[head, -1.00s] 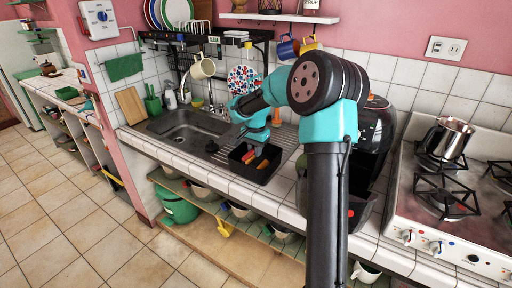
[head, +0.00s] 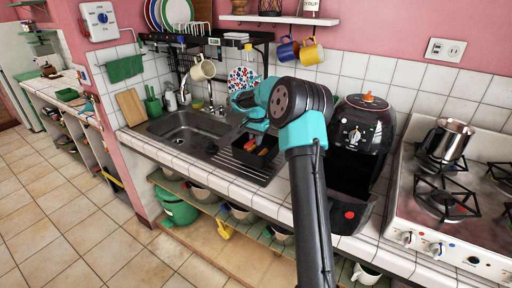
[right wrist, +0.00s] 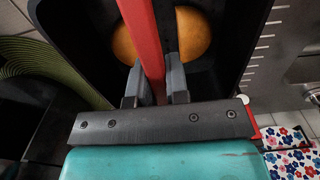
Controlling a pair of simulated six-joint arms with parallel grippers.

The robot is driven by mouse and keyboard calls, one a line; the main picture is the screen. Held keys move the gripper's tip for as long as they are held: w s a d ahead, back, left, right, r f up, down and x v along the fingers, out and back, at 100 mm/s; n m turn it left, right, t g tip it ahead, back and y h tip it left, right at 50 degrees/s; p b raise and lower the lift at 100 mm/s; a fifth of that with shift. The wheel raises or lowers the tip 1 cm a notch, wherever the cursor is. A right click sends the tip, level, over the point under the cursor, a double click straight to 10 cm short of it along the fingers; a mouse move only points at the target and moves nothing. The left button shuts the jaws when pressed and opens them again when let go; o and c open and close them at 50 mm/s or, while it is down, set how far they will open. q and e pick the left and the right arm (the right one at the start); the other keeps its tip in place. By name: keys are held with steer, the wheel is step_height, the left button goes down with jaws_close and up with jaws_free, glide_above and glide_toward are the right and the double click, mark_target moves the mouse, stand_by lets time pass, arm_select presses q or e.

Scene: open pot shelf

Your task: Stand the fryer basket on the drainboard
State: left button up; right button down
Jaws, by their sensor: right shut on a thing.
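My right gripper (head: 262,134) is shut on the red handle (right wrist: 142,35) of the black fryer basket (head: 246,157), with one finger on each side of the handle in the right wrist view (right wrist: 156,80). Something round and orange (right wrist: 194,32) shows inside the dark walls behind the handle. In the head view the basket is over the ribbed metal drainboard (head: 231,164), right of the sink. I cannot tell whether its bottom touches the ribs. My arm hides part of the basket's surroundings. My left gripper is not in view.
The sink (head: 185,130) lies left of the drainboard. A black air fryer (head: 362,130) stands right of my arm, with a dark drawer part with a red dot (head: 349,214) before it. A stove with a steel pot (head: 449,139) is at far right. A floral item (head: 241,78) stands behind the basket.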

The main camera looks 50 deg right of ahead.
steer(key=shift+f, duration=1.7)
steer(key=shift+f, duration=0.15)
steer(key=c, duration=1.1)
jaws_free()
step_height(320, 180, up, 12)
steer(key=shift+r, duration=0.15)
